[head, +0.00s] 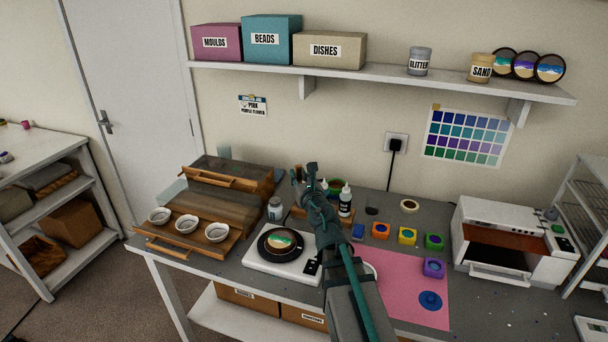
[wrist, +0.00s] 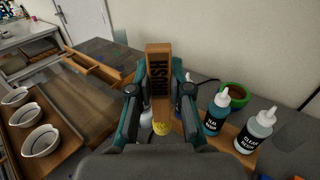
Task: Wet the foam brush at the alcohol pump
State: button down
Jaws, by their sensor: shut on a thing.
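My gripper (head: 306,176) is over the back of the table. In the wrist view my gripper (wrist: 160,98) is shut on the foam brush (wrist: 158,70), a wooden block-like handle with dark lettering ending in "USH". A yellow piece (wrist: 161,127), which looks like its foam end, shows low between the fingers. A clear jar with a grey top (head: 274,209), possibly the alcohol pump, stands left of my gripper. In the wrist view a pale shape (wrist: 147,116) beside the yellow piece is mostly hidden by the left finger. I cannot tell whether they touch.
A teal bottle (wrist: 216,113), a clear resin bottle (wrist: 255,131) and a green pot (wrist: 234,94) stand right of the gripper. Wooden drawers (head: 226,205) with white bowls are left.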

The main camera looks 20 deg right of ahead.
jog(key=w+a+f+n+y+p, duration=0.1)
jog(key=w+a+p, duration=0.15)
jog(key=w, duration=0.45)
jog(key=w+a+f+n+y+p, duration=0.1)
jog(key=w+a+f+y+p, duration=0.15)
jog(key=w, duration=0.35)
jog(key=shift+h, duration=0.45)
jog(key=shift+a+f+b, duration=0.15)
jog(key=shift+f+b, duration=1.1)
jog(key=shift+b, duration=0.05)
jog(key=shift+a+f+b, duration=0.1)
jog(key=shift+f+b, duration=1.15)
jog(key=shift+f+b, duration=1)
jog(key=shift+b, duration=0.2)
dwell(0.3)
jog(key=shift+r, duration=0.1)
notch_tip(320, 180, up, 7)
jog(key=p, duration=0.6)
dwell(0.3)
dwell(0.5)
